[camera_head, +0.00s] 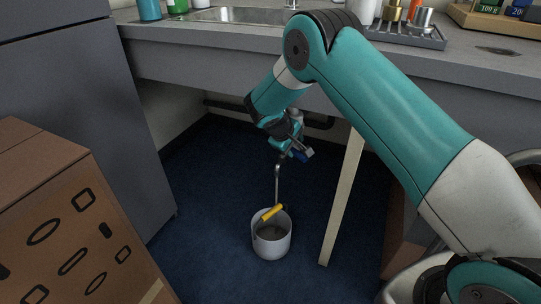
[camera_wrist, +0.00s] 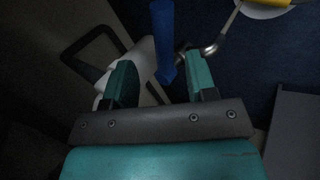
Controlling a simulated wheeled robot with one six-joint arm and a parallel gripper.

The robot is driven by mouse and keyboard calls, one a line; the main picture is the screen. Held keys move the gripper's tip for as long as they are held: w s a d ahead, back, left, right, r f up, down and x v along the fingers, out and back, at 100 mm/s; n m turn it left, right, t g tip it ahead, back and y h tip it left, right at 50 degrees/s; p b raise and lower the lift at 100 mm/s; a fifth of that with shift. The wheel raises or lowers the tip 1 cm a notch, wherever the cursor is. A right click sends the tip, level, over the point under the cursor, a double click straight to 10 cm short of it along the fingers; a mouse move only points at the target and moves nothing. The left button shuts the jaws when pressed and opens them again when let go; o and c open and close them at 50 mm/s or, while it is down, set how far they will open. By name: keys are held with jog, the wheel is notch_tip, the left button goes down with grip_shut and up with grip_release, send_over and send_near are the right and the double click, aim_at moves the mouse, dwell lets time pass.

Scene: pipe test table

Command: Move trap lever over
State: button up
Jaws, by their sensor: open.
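The trap lever shows as a blue bar (camera_wrist: 162,38) in the wrist view, with its lower end between my two fingers. A small blue part (camera_head: 303,155) shows beside my gripper in the head view. My gripper (camera_wrist: 160,68) is open, one finger on each side of the bar's end. The bar looks nearer the right finger; I cannot tell if they touch. In the head view my gripper (camera_head: 292,150) is under the counter and partly hides the trap. A thin metal pipe (camera_head: 277,185) runs down below it, and its bend (camera_wrist: 210,47) shows beside the right finger.
A grey bucket (camera_head: 272,245) with a yellow piece (camera_head: 272,212) at its rim stands on the blue floor below. A pale leg (camera_head: 343,195) stands right of my gripper. The counter (camera_head: 180,40) is above, a grey cabinet (camera_head: 85,110) and cardboard box (camera_head: 75,225) left.

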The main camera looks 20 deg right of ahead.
jog(key=s+a+p, duration=0.2)
jog(key=s+a, duration=0.3)
jog(key=a, duration=0.5)
jog(key=s+a+r+y+b, duration=0.2)
jog(key=s+r+y+b, duration=0.1)
jog(key=s+r, duration=0.3)
jog(key=s+a+r+g+y+b, duration=0.1)
jog(key=s+a+r+y+b, duration=0.1)
jog(key=s+r, duration=0.5)
jog(key=shift+s+a+r+y+b, duration=0.15)
jog(key=shift+s+a+y+b, duration=0.25)
jog(key=shift+s+a+y, duration=0.25)
jog(key=shift+s+d, duration=0.1)
jog(key=shift+s, duration=0.1)
